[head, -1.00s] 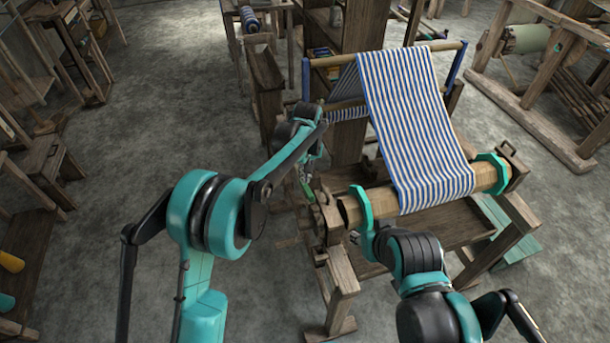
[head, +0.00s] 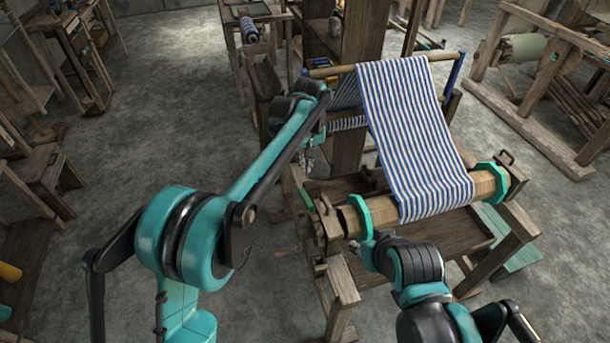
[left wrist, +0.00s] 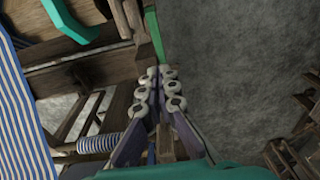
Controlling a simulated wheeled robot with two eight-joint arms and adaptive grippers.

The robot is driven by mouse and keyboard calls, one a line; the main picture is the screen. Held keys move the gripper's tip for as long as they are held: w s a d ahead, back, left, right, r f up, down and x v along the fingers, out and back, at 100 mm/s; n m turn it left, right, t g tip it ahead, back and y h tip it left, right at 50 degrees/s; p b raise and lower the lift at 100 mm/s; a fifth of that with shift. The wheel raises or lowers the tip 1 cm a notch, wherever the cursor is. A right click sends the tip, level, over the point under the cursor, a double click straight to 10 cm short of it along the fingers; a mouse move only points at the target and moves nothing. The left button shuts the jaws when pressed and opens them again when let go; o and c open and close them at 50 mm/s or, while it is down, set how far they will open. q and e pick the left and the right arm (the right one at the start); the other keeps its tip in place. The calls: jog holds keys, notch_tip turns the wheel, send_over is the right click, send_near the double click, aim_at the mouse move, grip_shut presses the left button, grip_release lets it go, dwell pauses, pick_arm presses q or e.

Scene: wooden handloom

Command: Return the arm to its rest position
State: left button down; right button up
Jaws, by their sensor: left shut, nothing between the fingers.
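My left arm reaches in from the left in the head view, and its gripper (head: 308,160) hangs beside the left side of the wooden handloom (head: 343,283). It is shut and empty, and the left wrist view shows its fingers (left wrist: 157,85) together with nothing between them. A green bar (head: 307,199) at the loom's left side lies below the gripper; it also shows beyond the fingertips in the left wrist view (left wrist: 154,35).
Blue and white striped cloth (head: 415,140) runs down to the loom's front beam (head: 487,185), which carries teal rings (head: 359,217). A wooden bench (head: 265,85) stands behind my left arm. Open grey floor (head: 170,110) lies to the left.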

pick_arm(q)
jog(key=s+a+r+t, duration=0.1)
jog(key=s+a+r, duration=0.35)
jog(key=a, duration=0.25)
jog(key=s+a+r+t, duration=0.2)
jog(key=s+a+r, duration=0.1)
jog(key=s+a, duration=0.35)
jog(key=s+a+f+m+t, duration=0.1)
jog(key=s+a+f, duration=0.2)
jog(key=s+a, duration=0.2)
jog(key=s+a+f+m+t, duration=0.1)
jog(key=s+a+f, duration=0.3)
jog(key=s, duration=0.7)
jog(key=shift+s+a+t, duration=0.3)
jog(key=shift+a+t, duration=0.3)
jog(key=shift+a, duration=0.3)
